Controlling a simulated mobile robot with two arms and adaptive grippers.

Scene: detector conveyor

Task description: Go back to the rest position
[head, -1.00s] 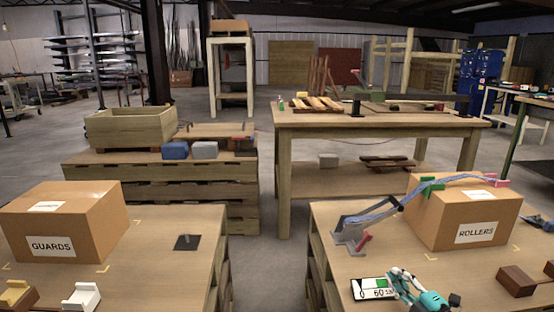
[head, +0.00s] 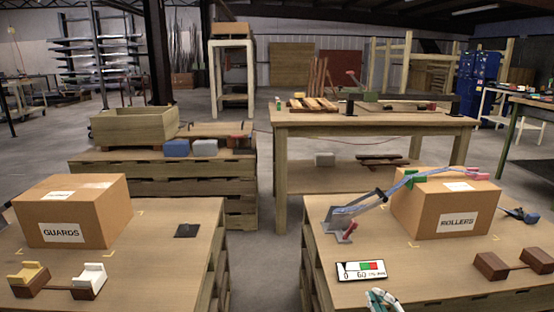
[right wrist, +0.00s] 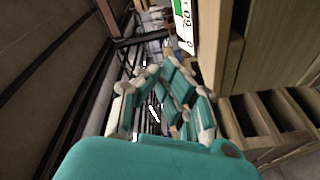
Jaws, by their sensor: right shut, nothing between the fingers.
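My right gripper (head: 380,297) shows at the bottom edge of the head view, in front of the right table's near edge. It is teal and grey, and only a small part of it is visible there. In the right wrist view the right gripper (right wrist: 160,72) is shut and empty, beside the wooden side of the table. My left gripper is in neither view.
The right table (head: 420,275) holds a white display (head: 361,272), a ROLLERS box (head: 420,208), a grey lever fixture (head: 343,222) and a brown two-block stand (head: 512,262). A GUARDS box (head: 92,220) stands on the left table. Open floor (head: 263,265) lies between the tables.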

